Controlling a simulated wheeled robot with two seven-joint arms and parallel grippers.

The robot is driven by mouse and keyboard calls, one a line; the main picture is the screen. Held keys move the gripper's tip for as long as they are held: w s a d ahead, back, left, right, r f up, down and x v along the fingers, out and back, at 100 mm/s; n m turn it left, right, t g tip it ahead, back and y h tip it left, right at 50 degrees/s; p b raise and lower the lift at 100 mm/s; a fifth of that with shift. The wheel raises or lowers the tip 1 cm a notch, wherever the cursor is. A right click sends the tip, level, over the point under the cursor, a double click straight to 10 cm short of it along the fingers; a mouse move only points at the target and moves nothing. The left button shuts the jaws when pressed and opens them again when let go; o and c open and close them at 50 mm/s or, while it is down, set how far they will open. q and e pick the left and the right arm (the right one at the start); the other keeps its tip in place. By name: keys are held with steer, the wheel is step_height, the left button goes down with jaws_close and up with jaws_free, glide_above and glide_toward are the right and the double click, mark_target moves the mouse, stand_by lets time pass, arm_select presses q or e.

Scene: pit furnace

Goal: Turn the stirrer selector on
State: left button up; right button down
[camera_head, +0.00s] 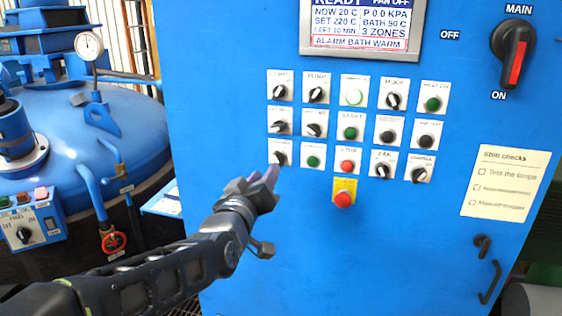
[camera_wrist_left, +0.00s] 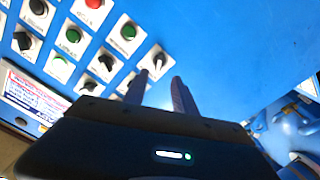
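The blue panel carries several black selector knobs on white plates, with small blurred labels; I cannot read which one says stirrer. The bottom-left selector (camera_head: 280,157) is nearest my left gripper (camera_head: 268,176). In the left wrist view this selector (camera_wrist_left: 158,62) shows just beyond the gap between the fingertips (camera_wrist_left: 159,80). My left gripper is open, its two fingers apart and nothing seen between them. It is just below and in front of that selector; I cannot tell whether it touches. My right gripper is in neither view.
A green button (camera_head: 313,161) and a red stop button (camera_head: 347,167) sit right of that selector. A red mushroom button on yellow (camera_head: 343,199) is below. The main switch (camera_head: 513,55) is upper right. A blue furnace vessel (camera_head: 50,170) stands at left.

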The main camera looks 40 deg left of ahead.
mark_target(276, 160)
arm_select(q)
steer(key=p+x, duration=0.3)
steer(key=x, duration=0.4)
steer(key=shift+w, duration=0.55)
steer(key=shift+c, duration=0.4)
jaws_close()
